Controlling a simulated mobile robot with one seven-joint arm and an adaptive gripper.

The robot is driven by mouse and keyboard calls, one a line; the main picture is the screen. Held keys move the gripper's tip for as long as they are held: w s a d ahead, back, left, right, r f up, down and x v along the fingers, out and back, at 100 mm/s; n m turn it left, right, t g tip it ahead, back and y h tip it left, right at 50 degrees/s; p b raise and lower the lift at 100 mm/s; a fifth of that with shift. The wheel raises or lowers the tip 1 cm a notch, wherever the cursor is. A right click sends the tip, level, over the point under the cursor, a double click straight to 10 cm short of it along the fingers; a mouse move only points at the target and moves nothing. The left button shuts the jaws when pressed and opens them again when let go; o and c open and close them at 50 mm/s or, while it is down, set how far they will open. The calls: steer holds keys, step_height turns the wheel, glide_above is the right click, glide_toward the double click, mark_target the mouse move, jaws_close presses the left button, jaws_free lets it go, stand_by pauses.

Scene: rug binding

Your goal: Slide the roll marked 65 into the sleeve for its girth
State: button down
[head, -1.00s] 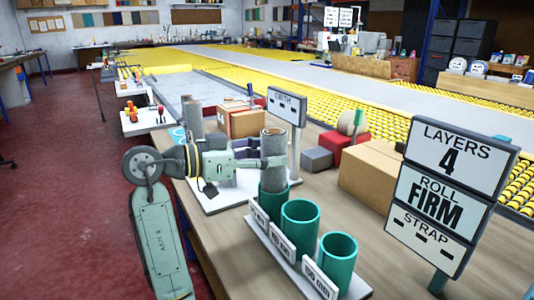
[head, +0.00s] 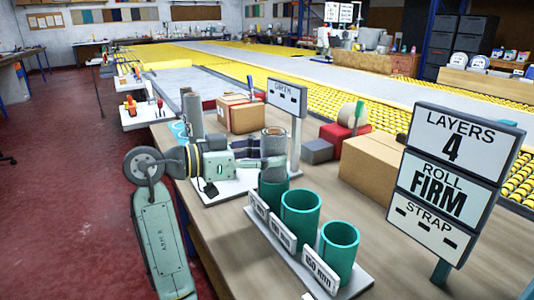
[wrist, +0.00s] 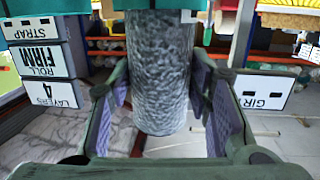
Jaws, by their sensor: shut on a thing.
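A grey mottled roll (head: 273,133) stands upright at the rear teal sleeve (head: 271,193). Its lower part is hidden in or behind the sleeve rim. My gripper (head: 272,148) reaches from the left and is shut on the roll near its top. In the wrist view, which is upside down, the roll (wrist: 162,75) stands between the two purple-padded fingers (wrist: 165,100), with teal at its far end. Two more teal sleeves, the middle one (head: 300,222) and the nearest one (head: 339,255), stand empty in the same row. I cannot read a 65 on the roll.
White labels front the sleeves; the nearest label (head: 319,273) ends in mm. A girth sign (head: 287,96) stands behind the roll. Another grey roll (head: 193,112) stands further left. Cardboard boxes (head: 372,165) and a layers, roll and strap sign (head: 450,180) are on the right.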

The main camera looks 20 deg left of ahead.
steer(key=shift+f+b, duration=0.35)
steer(key=shift+f, duration=0.25)
steer(key=c, duration=0.7)
jaws_free()
steer(key=shift+c, duration=0.2)
steer(key=shift+a, duration=0.1)
steer(key=v, duration=1.2)
